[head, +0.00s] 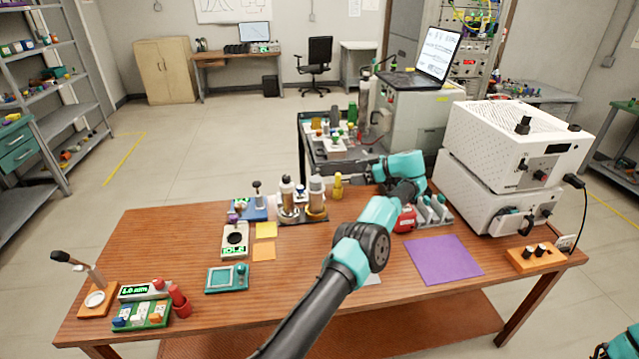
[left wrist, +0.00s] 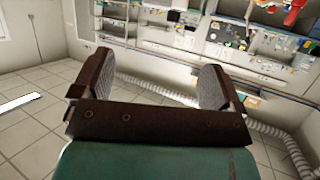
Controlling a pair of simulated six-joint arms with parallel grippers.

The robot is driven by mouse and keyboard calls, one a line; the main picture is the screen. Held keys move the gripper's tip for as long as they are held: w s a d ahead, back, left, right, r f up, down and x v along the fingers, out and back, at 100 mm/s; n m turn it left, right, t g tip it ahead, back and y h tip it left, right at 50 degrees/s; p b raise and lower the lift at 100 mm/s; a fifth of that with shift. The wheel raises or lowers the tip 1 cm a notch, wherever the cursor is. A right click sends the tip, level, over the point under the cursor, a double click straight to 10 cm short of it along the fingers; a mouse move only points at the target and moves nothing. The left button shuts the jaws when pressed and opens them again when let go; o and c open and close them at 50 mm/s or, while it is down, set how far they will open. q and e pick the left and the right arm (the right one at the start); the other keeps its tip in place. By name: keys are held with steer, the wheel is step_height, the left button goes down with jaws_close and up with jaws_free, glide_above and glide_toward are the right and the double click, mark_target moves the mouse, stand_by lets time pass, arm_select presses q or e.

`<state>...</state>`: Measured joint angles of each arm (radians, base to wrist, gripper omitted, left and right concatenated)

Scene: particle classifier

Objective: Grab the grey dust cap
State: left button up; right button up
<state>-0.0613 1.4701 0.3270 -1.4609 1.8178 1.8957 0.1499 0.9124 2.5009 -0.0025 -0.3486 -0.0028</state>
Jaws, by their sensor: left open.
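I cannot pick out a grey dust cap for certain in either view. A grey holder with several upright grey pieces (head: 433,212) stands on the wooden table just behind the purple mat; whether a cap is among them is too small to tell. My left gripper (head: 326,171) is above the table's back edge in the head view, pointing left, behind the bottles. Its two dark jaws show wide apart and empty in the left wrist view (left wrist: 158,75). My right gripper is outside both views; only a teal bit of my right arm shows at the bottom right.
White instruments (head: 500,185) fill the right. The purple mat (head: 443,260) is bare. The table's front middle-left is clear.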

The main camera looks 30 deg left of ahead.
arm_select(q)
steer(key=shift+a, duration=0.1)
glide_toward(318, 179)
steer(key=x, duration=0.4)
steer(key=shift+s+a+f, duration=0.15)
steer(key=shift+f, duration=0.1)
steer(key=shift+s+a+f, duration=0.1)
steer(key=shift+a+f, duration=0.05)
steer(key=shift+a, duration=0.35)
steer(key=shift+x, duration=2.6)
steer(key=c, duration=0.9)
